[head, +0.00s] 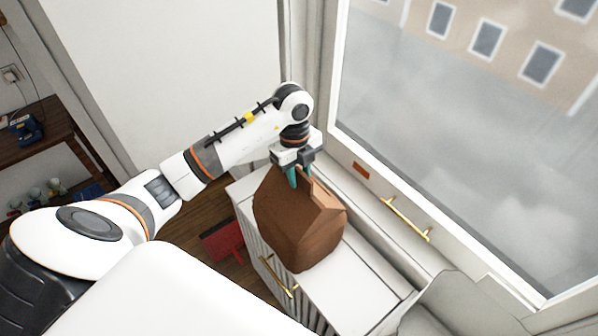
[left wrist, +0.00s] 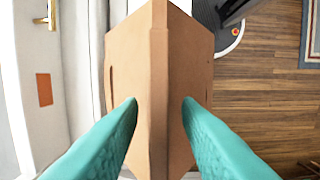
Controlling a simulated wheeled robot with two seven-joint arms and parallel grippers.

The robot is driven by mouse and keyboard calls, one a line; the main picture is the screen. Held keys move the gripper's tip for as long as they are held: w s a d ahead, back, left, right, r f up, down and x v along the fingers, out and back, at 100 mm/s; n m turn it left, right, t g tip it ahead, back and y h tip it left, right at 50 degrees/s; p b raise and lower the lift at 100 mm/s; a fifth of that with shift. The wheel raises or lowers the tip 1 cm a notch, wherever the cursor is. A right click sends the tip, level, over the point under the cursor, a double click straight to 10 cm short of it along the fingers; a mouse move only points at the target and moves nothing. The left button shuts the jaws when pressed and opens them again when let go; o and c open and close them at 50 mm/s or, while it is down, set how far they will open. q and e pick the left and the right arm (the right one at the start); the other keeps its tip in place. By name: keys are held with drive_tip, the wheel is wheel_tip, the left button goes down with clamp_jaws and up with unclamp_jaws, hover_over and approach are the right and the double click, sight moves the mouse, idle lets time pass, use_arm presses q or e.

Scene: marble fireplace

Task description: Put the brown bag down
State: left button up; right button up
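The brown bag (head: 298,220) is upright, with a peaked top, over the white cabinet (head: 362,280) beside the window. I cannot tell whether its base touches the cabinet top. My left gripper (head: 300,178) comes down from above, and its two teal fingers are shut on the bag's top ridge, one on each side. In the left wrist view the bag (left wrist: 158,60) fills the middle, between the fingers (left wrist: 160,104). The bag's underside is hidden. My right gripper is out of view.
A window with a gold handle (head: 405,218) borders the cabinet on the right. The cabinet front has a gold handle (head: 277,275). A red object (head: 223,242) is on the wooden floor. A dark shelf (head: 45,135) stands at far left. Some bare cabinet top shows in front.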

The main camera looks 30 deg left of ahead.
use_arm(q)
drive_tip(key=shift+r, duration=0.2)
drive_tip(key=r, duration=0.1)
drive_tip(key=r+b, duration=0.1)
drive_tip(key=r, duration=0.2)
drive_tip(key=shift+w+a+r+b, duration=0.1)
drive_tip(key=shift+w+a+b, duration=0.15)
drive_tip(key=shift+b, duration=0.15)
drive_tip(key=r, duration=0.6)
drive_tip(key=shift+a+r, duration=0.1)
drive_tip(key=shift+a, duration=0.25)
drive_tip(key=shift+r, duration=0.65)
drive_tip(key=shift+s+f, duration=0.1)
